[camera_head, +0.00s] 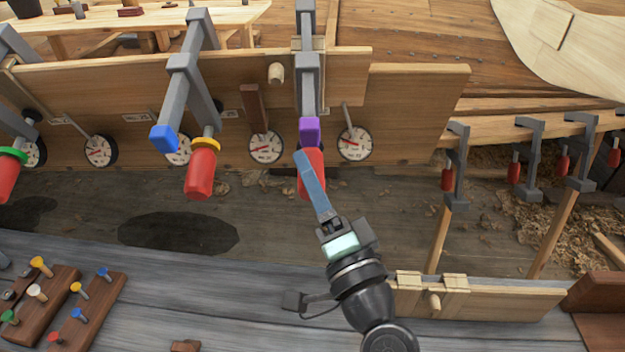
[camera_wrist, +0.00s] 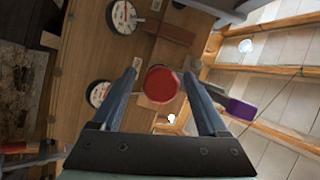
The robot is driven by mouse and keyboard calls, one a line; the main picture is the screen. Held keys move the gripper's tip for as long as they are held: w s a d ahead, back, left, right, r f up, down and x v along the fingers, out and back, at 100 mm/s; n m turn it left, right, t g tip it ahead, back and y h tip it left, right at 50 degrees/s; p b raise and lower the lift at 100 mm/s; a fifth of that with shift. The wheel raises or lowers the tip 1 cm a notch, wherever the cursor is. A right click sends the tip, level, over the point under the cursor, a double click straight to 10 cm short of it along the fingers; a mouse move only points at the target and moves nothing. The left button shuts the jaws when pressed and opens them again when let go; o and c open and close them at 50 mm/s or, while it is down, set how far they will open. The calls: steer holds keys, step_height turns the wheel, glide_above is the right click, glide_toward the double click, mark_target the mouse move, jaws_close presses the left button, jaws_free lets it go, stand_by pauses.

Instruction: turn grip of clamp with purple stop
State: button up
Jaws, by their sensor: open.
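The clamp with the purple stop (camera_head: 310,131) hangs on the plank in the middle of the head view, its grey bar (camera_head: 308,85) running upward. Its red grip (camera_head: 311,184) is below the stop, partly hidden by my gripper (camera_head: 308,172). In the wrist view the round end of the red grip (camera_wrist: 161,84) shows between the two blue fingers of my gripper (camera_wrist: 163,80), with a gap on each side. The fingers are open. The purple stop (camera_wrist: 240,109) lies outside the right finger in that view.
A clamp with a blue stop (camera_head: 164,138) and red grip (camera_head: 201,170) hangs to the left. Dial gauges (camera_head: 266,147) and (camera_head: 354,144) flank the purple clamp. Small clamps (camera_head: 455,165) hang at the right. Pegged wooden blocks (camera_head: 88,311) lie at the lower left.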

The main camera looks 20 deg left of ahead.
steer(key=v, duration=1.3)
stand_by(0.9)
